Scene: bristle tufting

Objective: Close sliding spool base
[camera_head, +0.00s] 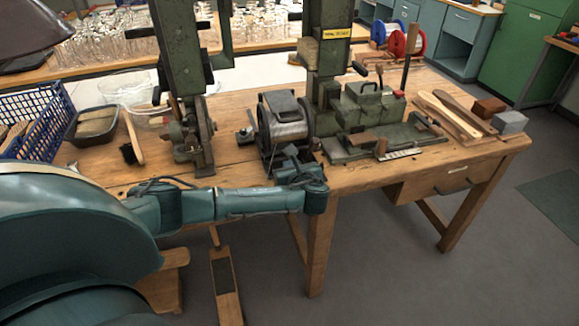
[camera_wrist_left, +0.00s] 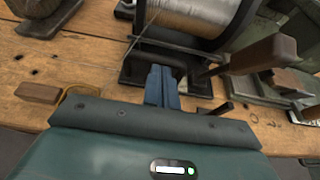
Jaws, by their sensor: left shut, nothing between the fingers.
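The spool (camera_head: 283,127), wound with thin silvery wire, sits near the table's front edge in the middle of the head view. In the left wrist view the wire spool (camera_wrist_left: 195,14) is at the top, above its dark spool base (camera_wrist_left: 137,72). My left gripper (camera_head: 291,153) is in front of the spool at its foot. In the wrist view its blue fingers (camera_wrist_left: 162,78) are together and empty, pointing at the base. I cannot tell whether they touch it. The gripper partly hides the base. My right gripper is not in view.
The green tufting machine (camera_head: 359,105) stands right of the spool, with paddle-shaped wooden pieces (camera_head: 449,115) beyond it. In the wrist view a wooden handle (camera_wrist_left: 262,54) rises close right of the fingers. A blue crate (camera_head: 40,122) and brush (camera_head: 133,143) lie left.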

